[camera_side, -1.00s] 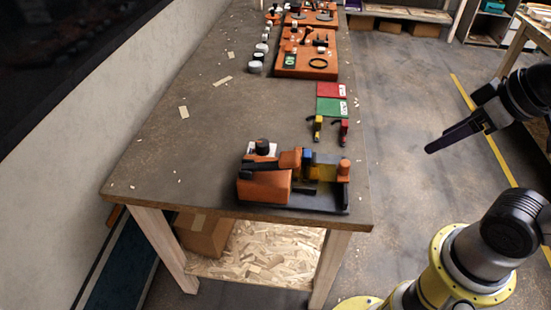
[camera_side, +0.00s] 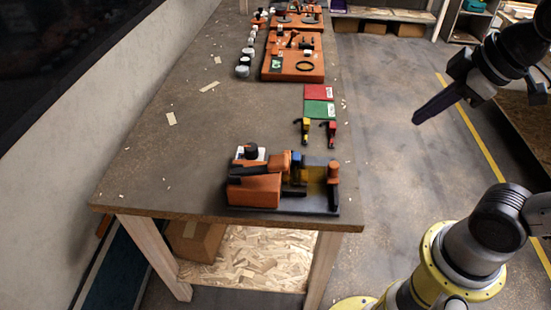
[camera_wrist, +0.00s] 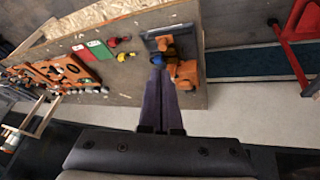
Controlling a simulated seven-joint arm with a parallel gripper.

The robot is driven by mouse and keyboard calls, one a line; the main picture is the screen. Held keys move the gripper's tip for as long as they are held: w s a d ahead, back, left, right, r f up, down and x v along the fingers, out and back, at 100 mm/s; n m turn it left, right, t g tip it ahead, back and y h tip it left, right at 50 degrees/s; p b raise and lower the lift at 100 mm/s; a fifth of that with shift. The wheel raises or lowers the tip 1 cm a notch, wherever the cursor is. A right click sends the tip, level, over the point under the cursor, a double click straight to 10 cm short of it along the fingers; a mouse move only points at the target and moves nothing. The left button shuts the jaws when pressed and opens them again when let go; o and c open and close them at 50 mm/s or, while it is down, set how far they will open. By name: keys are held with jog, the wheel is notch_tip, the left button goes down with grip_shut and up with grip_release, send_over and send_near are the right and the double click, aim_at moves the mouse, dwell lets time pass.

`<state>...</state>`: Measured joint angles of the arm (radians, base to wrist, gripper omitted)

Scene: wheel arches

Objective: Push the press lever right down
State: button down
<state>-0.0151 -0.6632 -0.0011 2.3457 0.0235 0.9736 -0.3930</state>
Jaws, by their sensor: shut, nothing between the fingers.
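The press (camera_side: 256,191) is an orange body on a dark base plate at the near end of the table. A lever with a black grip (camera_side: 249,171) lies along its top, pointing left, close above the body. A blue part (camera_side: 297,158) and an orange-topped post (camera_side: 333,172) stand on its right side. My gripper (camera_side: 417,121) is shut and empty, off the table to the right and apart from the press. In the wrist view the press (camera_wrist: 183,72) shows just beyond the closed fingers (camera_wrist: 159,75), which hide part of it.
A yellow-handled tool (camera_side: 305,130) and a red-handled one (camera_side: 331,132) lie behind the press. Green and red cards (camera_side: 319,100) and orange boards (camera_side: 293,57) are farther back. The table's left half (camera_side: 150,150) is mostly clear. A wall runs along the left.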

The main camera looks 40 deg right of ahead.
jog(key=w+a+r+n+g, duration=0.1)
jog(key=w+a+r+n, duration=0.25)
jog(key=w, duration=0.25)
jog(key=n+g+y, duration=0.1)
jog(key=n+g, duration=0.3)
jog(key=n, duration=0.3)
send_over(279, 159)
jog(key=d, duration=0.1)
notch_tip(279, 159, down, 10)
jog(key=shift+s+r+m, duration=0.1)
jog(key=shift+m, duration=0.15)
jog(key=shift+a+f, duration=0.15)
jog(key=shift+f, duration=1.6)
jog(key=shift+a+f, duration=0.15)
jog(key=shift+f, duration=1.6)
